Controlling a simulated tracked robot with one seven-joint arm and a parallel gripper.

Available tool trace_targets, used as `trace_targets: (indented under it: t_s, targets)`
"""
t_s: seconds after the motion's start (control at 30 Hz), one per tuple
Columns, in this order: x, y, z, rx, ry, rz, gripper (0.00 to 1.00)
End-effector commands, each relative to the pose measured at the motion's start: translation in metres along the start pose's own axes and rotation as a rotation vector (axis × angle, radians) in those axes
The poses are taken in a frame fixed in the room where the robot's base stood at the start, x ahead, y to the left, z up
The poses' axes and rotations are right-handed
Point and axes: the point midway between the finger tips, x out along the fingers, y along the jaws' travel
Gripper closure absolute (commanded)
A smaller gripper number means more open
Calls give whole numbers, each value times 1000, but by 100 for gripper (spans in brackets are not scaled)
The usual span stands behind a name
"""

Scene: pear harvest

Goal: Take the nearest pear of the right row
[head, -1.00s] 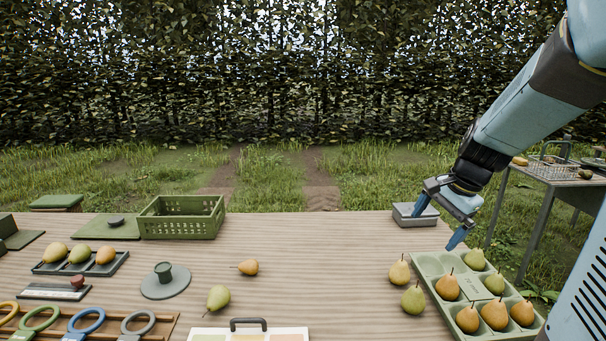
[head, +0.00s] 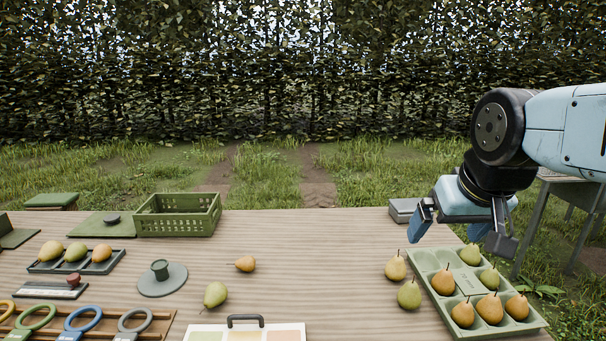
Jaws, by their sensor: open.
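A pale green tray (head: 433,263) stands at the right of the table with several pears in it. Its right row runs from a yellow-green pear (head: 470,255) at the far end, past a green pear (head: 489,278), to an orange-brown pear (head: 517,307) at the near end. More brown pears, one (head: 462,314) at the near left and one (head: 490,309) at the near middle, sit beside it, and another (head: 443,282) is further back. My gripper (head: 452,232) is open and empty above the tray's far end, fingers pointing down, apart from the pears.
Two loose pears, one yellowish (head: 396,268) and one green (head: 409,295), lie just left of the tray. A grey box (head: 403,210) is behind them. A green crate (head: 178,222), a dark tray (head: 76,260) and ring-handled tools are at left. The middle of the table is mostly clear.

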Motion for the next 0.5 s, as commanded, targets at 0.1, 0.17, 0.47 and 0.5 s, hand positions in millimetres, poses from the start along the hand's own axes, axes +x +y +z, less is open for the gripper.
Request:
trace_targets:
  t_s: [0.1, 0.17, 0.47, 0.5]
  targets:
    - [-1, 0, 2, -16, 4, 3, 0]
    - [-1, 0, 2, -16, 3, 3, 0]
    - [24, 5, -22, -12, -62, -15, 0]
    - [31, 6, -28, -12, -76, -18, 0]
